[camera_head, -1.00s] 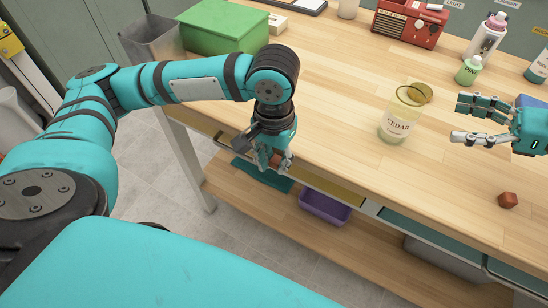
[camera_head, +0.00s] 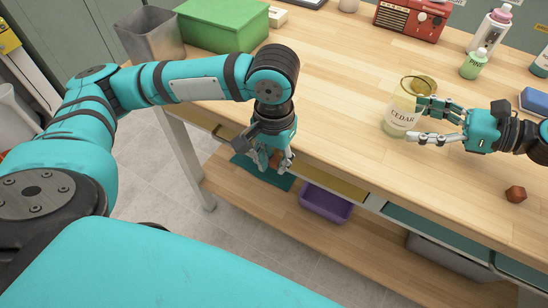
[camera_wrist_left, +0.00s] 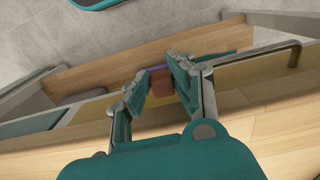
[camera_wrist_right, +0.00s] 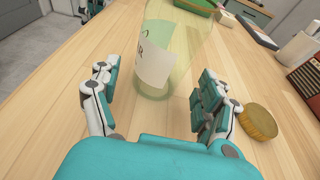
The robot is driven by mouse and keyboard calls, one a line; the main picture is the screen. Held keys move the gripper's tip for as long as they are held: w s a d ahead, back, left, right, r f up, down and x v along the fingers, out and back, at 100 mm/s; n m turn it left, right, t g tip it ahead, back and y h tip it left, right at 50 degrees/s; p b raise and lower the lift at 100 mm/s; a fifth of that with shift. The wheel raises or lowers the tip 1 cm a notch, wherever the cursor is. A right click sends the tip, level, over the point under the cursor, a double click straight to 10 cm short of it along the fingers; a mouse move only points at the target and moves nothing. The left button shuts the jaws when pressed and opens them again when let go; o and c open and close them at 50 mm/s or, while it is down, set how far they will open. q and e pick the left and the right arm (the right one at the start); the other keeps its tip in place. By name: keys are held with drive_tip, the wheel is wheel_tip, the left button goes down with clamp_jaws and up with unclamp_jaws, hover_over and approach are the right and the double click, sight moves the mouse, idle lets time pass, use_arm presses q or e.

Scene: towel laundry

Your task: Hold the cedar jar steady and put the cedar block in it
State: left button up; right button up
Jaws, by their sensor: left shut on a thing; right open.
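The clear cedar jar (camera_head: 401,115), with a white label, stands upright on the table. It also shows in the right wrist view (camera_wrist_right: 158,62). A round golden-brown lid (camera_wrist_right: 258,121) lies on the table beside it. My right gripper (camera_head: 416,121) is open at the jar's right side, its fingers spread toward both sides of the glass; contact is not clear. My left gripper (camera_head: 275,165) is shut on a reddish-brown cedar block (camera_wrist_left: 161,83), in front of the table's front edge. The fingers hide part of the block.
A reddish-brown faceted piece (camera_head: 515,194) lies on the table at the right. A green box (camera_head: 222,25), a red radio (camera_head: 410,18) and bottles (camera_head: 474,64) stand at the back. A purple bin (camera_head: 327,203) is on the lower shelf. The table left of the jar is clear.

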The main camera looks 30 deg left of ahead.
sight(406, 119)
use_arm(q)
drive_tip(key=shift+f+b, duration=0.4)
drive_tip(key=shift+f, duration=0.35)
use_arm(e)
drive_tip(key=shift+x, duration=1.55)
drive_tip(key=shift+f, duration=0.1)
drive_tip(key=c, duration=0.8)
use_arm(q)
drive_tip(key=shift+s+r+m, duration=0.15)
drive_tip(key=shift+s+m, duration=0.15)
drive_tip(key=shift+s, duration=0.05)
use_arm(e)
drive_tip(key=shift+o, duration=0.2)
use_arm(q)
drive_tip(key=w+d+r, duration=0.6)
drive_tip(key=r, duration=0.4)
drive_tip(key=w+d+r, duration=0.6)
drive_tip(key=d+r, duration=0.1)
drive_tip(key=r, duration=0.3)
drive_tip(key=w+d+r, duration=0.6)
drive_tip(key=r, duration=0.4)
wheel_tip(406, 119, down, 9)
drive_tip(key=shift+s+r+n, duration=0.15)
drive_tip(key=shift+r+n, duration=0.05)
drive_tip(key=shift+n, duration=0.2)
